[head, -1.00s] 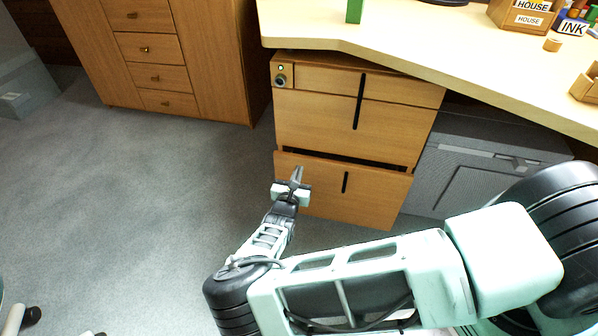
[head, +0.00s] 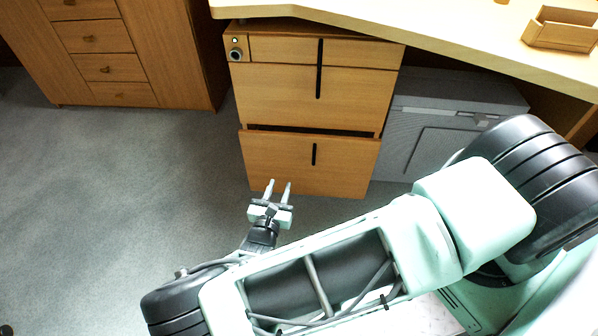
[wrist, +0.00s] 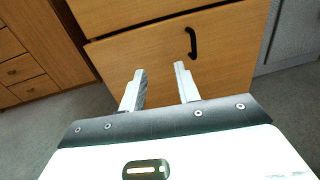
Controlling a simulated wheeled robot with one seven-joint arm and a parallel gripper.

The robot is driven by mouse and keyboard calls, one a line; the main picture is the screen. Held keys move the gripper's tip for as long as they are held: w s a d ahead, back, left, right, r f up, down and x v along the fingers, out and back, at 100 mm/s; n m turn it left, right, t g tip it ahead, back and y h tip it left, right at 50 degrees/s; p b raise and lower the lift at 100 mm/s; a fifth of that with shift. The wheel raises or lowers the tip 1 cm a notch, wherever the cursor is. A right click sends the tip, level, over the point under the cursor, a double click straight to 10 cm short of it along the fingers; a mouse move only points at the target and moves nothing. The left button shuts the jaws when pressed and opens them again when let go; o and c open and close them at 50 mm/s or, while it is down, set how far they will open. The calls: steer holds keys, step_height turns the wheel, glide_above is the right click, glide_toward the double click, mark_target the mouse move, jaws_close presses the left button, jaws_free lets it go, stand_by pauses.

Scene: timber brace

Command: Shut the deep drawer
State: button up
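The deep drawer (head: 310,166) is the bottom drawer of a wooden pedestal (head: 310,100) under the desk. It stands slightly out, with a dark gap along its top edge. Its front has a short black vertical handle (head: 314,154). In the wrist view the drawer front (wrist: 225,60) fills the middle, with the handle (wrist: 191,42) just above the right finger. My gripper (head: 279,187) is in front of the drawer's lower left part. Its two fingers are apart with nothing between them, and they also show in the wrist view (wrist: 160,85). I cannot tell whether the fingertips touch the drawer front.
The desk top (head: 450,45) overhangs the pedestal and holds a wooden tray (head: 562,30). A grey case (head: 450,115) stands right of the pedestal. A wooden cabinet (head: 165,50) stands to the left. The carpet (head: 110,190) at left is clear.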

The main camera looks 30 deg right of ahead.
steer(key=s+d+f+g+h+b, duration=0.1)
steer(key=s+d+f+b, duration=0.15)
steer(key=s+b, duration=0.2)
steer(key=b, duration=0.5)
glide_toward(313, 161)
steer(key=shift+m, duration=0.4)
steer(key=x, duration=0.9)
steer(key=shift+r, duration=0.1)
jaws_close()
